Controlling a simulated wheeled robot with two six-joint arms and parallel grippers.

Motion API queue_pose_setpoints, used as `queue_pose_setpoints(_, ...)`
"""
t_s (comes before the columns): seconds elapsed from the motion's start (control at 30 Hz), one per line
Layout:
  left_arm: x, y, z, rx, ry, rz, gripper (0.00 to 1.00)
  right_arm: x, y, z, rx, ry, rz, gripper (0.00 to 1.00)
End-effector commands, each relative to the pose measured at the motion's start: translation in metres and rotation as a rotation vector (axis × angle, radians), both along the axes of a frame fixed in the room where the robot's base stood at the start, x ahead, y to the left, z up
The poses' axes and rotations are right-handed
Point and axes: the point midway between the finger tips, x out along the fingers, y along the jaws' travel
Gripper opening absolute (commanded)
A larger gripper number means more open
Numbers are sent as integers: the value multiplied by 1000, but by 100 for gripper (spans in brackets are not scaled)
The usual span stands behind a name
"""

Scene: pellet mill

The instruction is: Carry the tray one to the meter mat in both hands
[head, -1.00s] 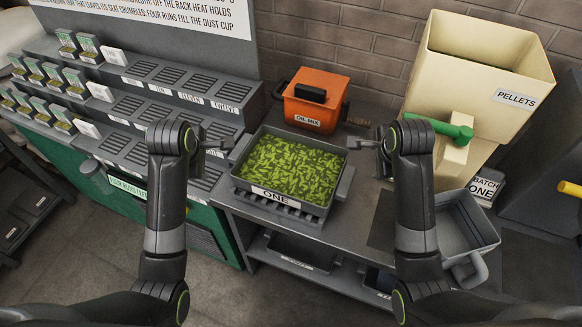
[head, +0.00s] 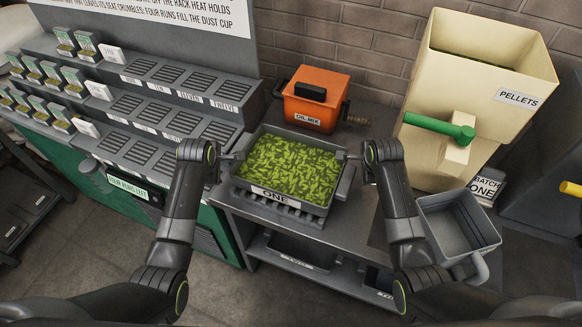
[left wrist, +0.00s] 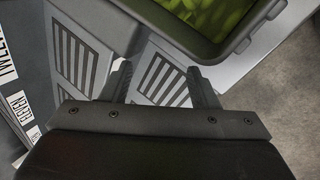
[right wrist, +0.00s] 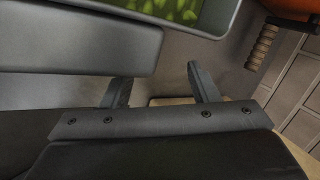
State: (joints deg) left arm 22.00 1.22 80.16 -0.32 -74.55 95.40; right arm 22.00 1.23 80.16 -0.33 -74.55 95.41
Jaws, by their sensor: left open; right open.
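Tray one (head: 312,209) is a dark grey tray full of green pellets, labelled ONE, standing level on a slotted seat on the bench. My left gripper (head: 236,156) is open at its left side; in the left wrist view the open fingers (left wrist: 158,78) are apart from the tray rim (left wrist: 207,48). My right gripper (head: 350,156) is open at its right side; in the right wrist view the open fingers (right wrist: 160,80) are beside a grey side ledge (right wrist: 75,42) of the tray. A dark patch partly behind my right arm may be the meter mat; I cannot tell.
An orange oil mix box (head: 314,100) stands behind the tray. A cream pellet hopper (head: 478,75) with a green handle is at the right, with an empty grey bin (head: 455,225) below it. A slotted rack (head: 150,105) stands at the left.

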Motion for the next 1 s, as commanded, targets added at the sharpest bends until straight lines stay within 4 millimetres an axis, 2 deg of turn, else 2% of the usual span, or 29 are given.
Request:
queue_pose_setpoints(0.2,0,-14,-1,-1,0,0,55,0,14,-1,1,1,0,55)
queue_pose_setpoints(0.57,0,-16,-1,0,0,0,55,0,16,-1,1,1,0,55)
queue_pose_setpoints(1.0,0,-31,-1,-8,1,-4,55,0,31,-1,10,2,1,55)
